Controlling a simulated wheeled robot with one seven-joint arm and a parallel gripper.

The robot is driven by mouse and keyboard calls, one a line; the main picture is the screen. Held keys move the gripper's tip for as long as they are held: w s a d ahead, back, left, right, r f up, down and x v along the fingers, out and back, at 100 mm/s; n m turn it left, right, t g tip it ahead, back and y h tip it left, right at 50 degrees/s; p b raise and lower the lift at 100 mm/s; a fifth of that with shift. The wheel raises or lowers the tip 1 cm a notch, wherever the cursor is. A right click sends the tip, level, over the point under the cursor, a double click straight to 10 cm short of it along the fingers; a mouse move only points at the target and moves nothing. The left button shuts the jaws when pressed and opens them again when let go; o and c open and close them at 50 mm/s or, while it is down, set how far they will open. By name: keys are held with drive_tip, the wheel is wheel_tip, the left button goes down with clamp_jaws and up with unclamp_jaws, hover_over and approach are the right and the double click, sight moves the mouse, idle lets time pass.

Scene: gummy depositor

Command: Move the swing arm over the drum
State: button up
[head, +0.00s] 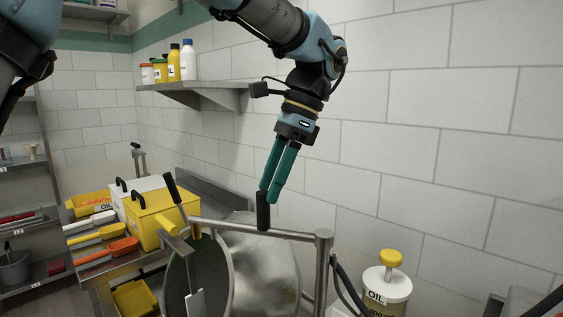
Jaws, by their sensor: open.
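The swing arm (290,235) is a grey metal bar running left from an upright post (324,275). In this view it passes across the upper part of the drum (262,270), a dull metal barrel with a dark round face at the left. A black upright handle (263,212) stands on the bar. My gripper (268,195) points down with its two teal fingers slightly apart, open. The fingertips are at the top of the black handle; I cannot tell whether they touch it. The drum's lower part is out of frame.
A yellow box (157,222), a white box and coloured scoops (108,252) sit on the counter at left. A white oil container (386,290) with a yellow pump stands right of the post. A wall shelf (205,88) holds bottles. The tiled wall is behind.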

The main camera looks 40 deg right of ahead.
drive_tip(key=v, duration=0.6)
drive_tip(key=shift+r+b, duration=0.25)
drive_tip(key=shift+b, duration=0.05)
drive_tip(key=shift+s+d, duration=0.1)
